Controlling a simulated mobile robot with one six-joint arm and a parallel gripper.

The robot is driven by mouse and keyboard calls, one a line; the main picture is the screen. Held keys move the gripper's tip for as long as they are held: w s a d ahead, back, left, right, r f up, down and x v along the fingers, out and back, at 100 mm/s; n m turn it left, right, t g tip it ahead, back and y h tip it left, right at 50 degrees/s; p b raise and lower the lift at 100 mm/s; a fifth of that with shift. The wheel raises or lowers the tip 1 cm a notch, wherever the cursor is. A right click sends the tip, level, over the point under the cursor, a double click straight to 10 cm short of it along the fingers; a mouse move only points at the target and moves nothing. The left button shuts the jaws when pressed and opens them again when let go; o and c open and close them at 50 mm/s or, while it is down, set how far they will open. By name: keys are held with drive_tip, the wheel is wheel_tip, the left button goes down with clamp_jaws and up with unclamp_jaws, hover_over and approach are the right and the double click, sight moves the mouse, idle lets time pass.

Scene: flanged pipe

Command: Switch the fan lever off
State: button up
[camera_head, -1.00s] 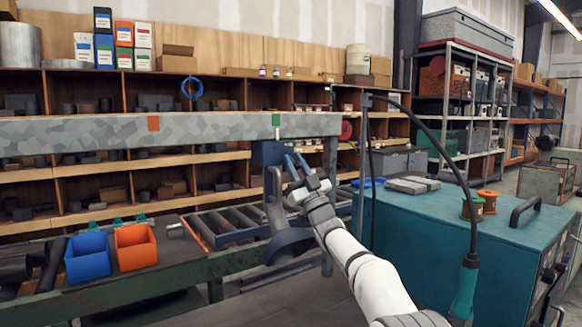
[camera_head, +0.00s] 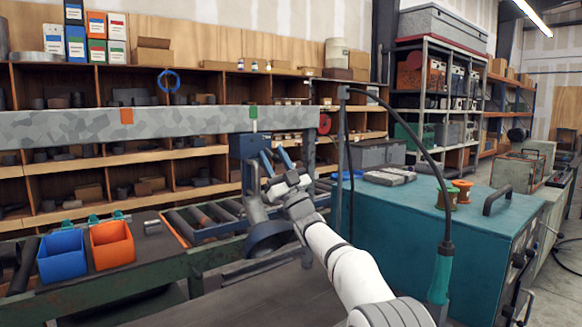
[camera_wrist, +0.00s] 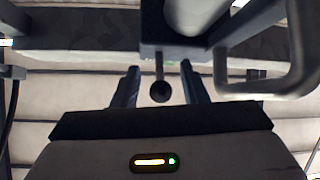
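A dark lever with a round knob (camera_wrist: 160,91) hangs from the underside of a dark box in the wrist view. The same box seems to be the blue box (camera_head: 250,146) under the grey duct in the head view; the lever itself cannot be made out there. My gripper (camera_head: 275,158) is raised just in front of the box, its fingers apart. In the wrist view my gripper (camera_wrist: 160,82) is open, with one finger on each side of the knob and gaps between. No contact shows.
A grey duct (camera_head: 70,125) runs above the box. A dark curved handle (camera_wrist: 275,75) stands close to the right finger in the wrist view. A roller conveyor (camera_head: 205,220) lies below, and a teal cabinet (camera_head: 400,225) stands right of my arm.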

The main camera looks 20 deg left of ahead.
drive_tip(key=s+d+f+b, duration=0.1)
drive_tip(key=s+d+b, duration=0.2)
drive_tip(key=d, duration=0.9)
drive_tip(key=shift+s+d+f, duration=0.35)
drive_tip(key=shift+s+f, duration=0.05)
drive_tip(key=shift+s, duration=0.3)
